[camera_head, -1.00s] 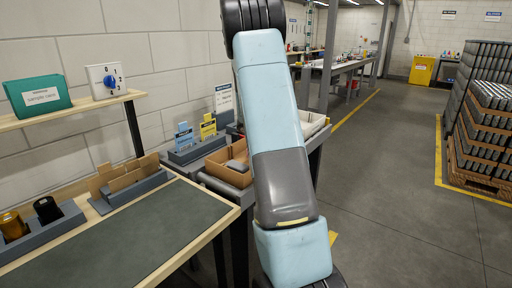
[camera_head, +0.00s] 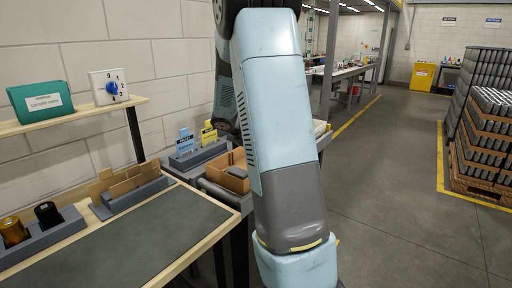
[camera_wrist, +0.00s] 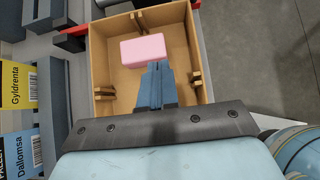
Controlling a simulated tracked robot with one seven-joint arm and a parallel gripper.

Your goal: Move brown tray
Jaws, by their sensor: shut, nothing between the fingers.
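The brown tray (camera_wrist: 112,75) fills the upper middle of the wrist view. It is an open, square box with thin walls and small wooden pieces along its inner sides. A pink block (camera_wrist: 145,49) lies inside it. My gripper (camera_wrist: 157,70) is shut and empty, its blue-grey fingers over the tray's near part; I cannot tell how high above the floor of the tray they are. In the head view a brown tray (camera_head: 230,178) sits beyond the workbench, partly hidden by my arm. My fingers do not show there.
A yellow card (camera_wrist: 18,85) and a blue card (camera_wrist: 17,145) stand left of the tray. The workbench (camera_head: 130,235) has a dark mat, with a brown cardboard piece (camera_head: 130,180) in a grey holder at its back. Stacked cans (camera_head: 490,105) stand far right beyond open floor.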

